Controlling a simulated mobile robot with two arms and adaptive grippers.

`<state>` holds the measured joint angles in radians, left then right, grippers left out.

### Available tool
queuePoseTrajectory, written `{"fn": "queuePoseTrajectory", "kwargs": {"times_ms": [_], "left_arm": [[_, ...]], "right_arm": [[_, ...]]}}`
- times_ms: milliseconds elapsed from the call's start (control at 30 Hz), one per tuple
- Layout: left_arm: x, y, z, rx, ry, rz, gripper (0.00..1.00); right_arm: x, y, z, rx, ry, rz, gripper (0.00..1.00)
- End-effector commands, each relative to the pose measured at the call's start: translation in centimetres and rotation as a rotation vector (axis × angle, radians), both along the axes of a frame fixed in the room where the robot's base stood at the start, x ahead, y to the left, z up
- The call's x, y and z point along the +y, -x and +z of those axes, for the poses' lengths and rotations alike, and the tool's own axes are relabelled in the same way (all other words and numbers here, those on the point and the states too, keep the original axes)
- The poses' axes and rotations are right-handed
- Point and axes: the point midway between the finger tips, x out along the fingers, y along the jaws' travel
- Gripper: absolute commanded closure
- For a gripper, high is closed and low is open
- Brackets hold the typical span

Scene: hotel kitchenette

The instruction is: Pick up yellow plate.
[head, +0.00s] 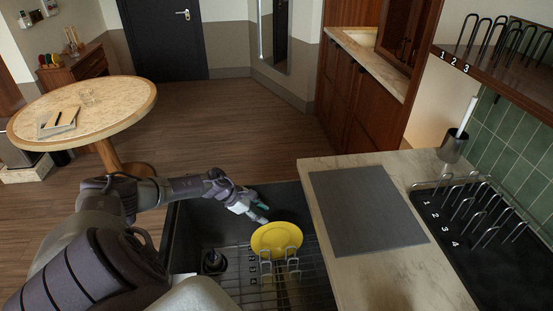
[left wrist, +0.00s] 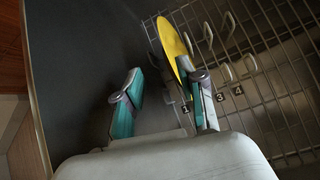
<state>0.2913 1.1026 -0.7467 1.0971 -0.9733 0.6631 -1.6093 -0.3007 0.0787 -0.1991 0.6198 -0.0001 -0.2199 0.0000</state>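The yellow plate (head: 276,238) stands on edge in the wire rack (head: 250,290) inside the dark sink. In the left wrist view the plate (left wrist: 168,42) shows nearly edge-on, close to the slot marked 1. My left gripper (head: 262,212) is just behind and left of the plate's top edge in the head view. In the left wrist view its two teal-padded fingers (left wrist: 160,70) are spread apart with nothing held. The plate's edge lies near the tip of the right-hand finger; I cannot tell whether they touch. My right gripper is not in view.
A grey mat (head: 368,210) lies on the marble counter right of the sink. Beyond it is a black numbered rack (head: 470,225) and a cup holding a white utensil (head: 453,145). A shelf rack (head: 500,40) hangs above. A round table (head: 90,110) stands at left.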

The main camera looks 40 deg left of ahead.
Motion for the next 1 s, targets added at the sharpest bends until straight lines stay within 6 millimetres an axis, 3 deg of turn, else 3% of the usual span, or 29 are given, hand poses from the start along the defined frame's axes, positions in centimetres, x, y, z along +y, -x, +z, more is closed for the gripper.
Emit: {"fn": "queuePoseTrajectory", "kwargs": {"times_ms": [33, 133, 467, 700, 1000], "left_arm": [[-0.6, -0.7, -1.4, -0.002, 0.003, 0.0, 0.6], [-1.3, -1.7, -2.7, -0.002, 0.003, 0.0, 0.6], [-2.5, -3.1, -4.8, 0.0, 0.001, 0.001, 0.6], [-4.1, -4.6, -7.7, -0.001, 0.002, 0.0, 0.6], [-4.4, -5.1, -8.1, 0.0, 0.001, 0.001, 0.6]], "right_arm": [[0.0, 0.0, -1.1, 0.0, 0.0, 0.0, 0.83], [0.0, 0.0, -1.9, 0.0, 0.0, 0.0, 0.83], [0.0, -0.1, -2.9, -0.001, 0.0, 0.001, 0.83], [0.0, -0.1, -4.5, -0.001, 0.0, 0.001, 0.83], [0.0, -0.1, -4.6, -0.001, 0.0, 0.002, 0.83]]}}
